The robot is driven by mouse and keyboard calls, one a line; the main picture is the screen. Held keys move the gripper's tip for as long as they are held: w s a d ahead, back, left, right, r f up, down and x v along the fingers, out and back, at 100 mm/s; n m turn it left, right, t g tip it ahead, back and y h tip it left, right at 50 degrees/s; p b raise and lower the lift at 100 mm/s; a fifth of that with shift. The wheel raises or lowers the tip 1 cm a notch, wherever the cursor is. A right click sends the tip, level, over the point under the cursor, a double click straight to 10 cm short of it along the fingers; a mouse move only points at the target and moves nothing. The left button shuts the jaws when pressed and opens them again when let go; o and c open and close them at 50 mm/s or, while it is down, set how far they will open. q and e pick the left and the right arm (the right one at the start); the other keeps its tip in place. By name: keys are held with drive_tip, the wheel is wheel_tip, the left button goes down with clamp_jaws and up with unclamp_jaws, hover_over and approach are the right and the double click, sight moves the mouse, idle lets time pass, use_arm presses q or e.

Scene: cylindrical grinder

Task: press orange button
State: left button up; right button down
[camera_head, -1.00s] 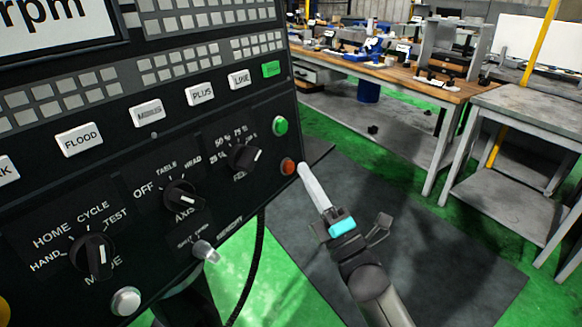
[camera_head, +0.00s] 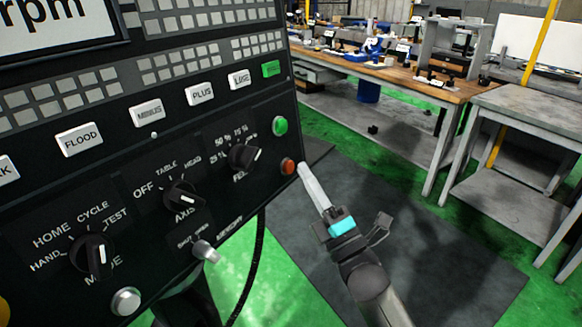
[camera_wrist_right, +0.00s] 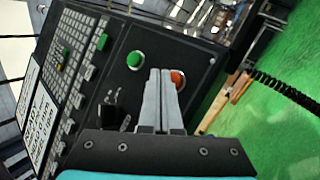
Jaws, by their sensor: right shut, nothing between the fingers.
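The orange button (camera_head: 288,166) is a round button near the right edge of the black control panel (camera_head: 110,185), below a green button (camera_head: 280,126). My right gripper (camera_head: 302,168) is shut and empty, its pale fingertips just right of the orange button in the head view. In the right wrist view, the shut fingers (camera_wrist_right: 160,75) point at the panel and the orange button (camera_wrist_right: 178,78) shows partly behind the right finger. I cannot tell whether the tips touch it. My left gripper is not in view.
The panel carries several rotary knobs, such as the axis knob (camera_head: 184,196), and labelled keys. A black cable (camera_head: 252,270) hangs below it. A wooden workbench (camera_head: 400,75) and a grey table (camera_head: 530,110) stand behind. Dark floor mat (camera_head: 440,250) lies at right.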

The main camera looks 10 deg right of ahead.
drive_tip(key=shift+w+a, duration=0.1)
drive_tip(key=shift+w+a, duration=0.2)
drive_tip(key=shift+w+a+f+b, duration=0.15)
drive_tip(key=shift+w+a+b, duration=0.15)
drive_tip(key=shift+b, duration=0.05)
idle(0.8)
drive_tip(key=shift+s+d, duration=0.1)
drive_tip(key=shift+s+d+r+p, duration=0.2)
drive_tip(key=shift+s+d+p, duration=0.2)
drive_tip(key=shift+s+d, duration=0.1)
drive_tip(key=s+d+p, duration=0.1)
drive_tip(key=s, duration=0.1)
drive_tip(key=s+d+r+p, duration=0.1)
drive_tip(key=d, duration=0.1)
drive_tip(key=shift+s+d, duration=0.15)
drive_tip(key=shift+s, duration=0.2)
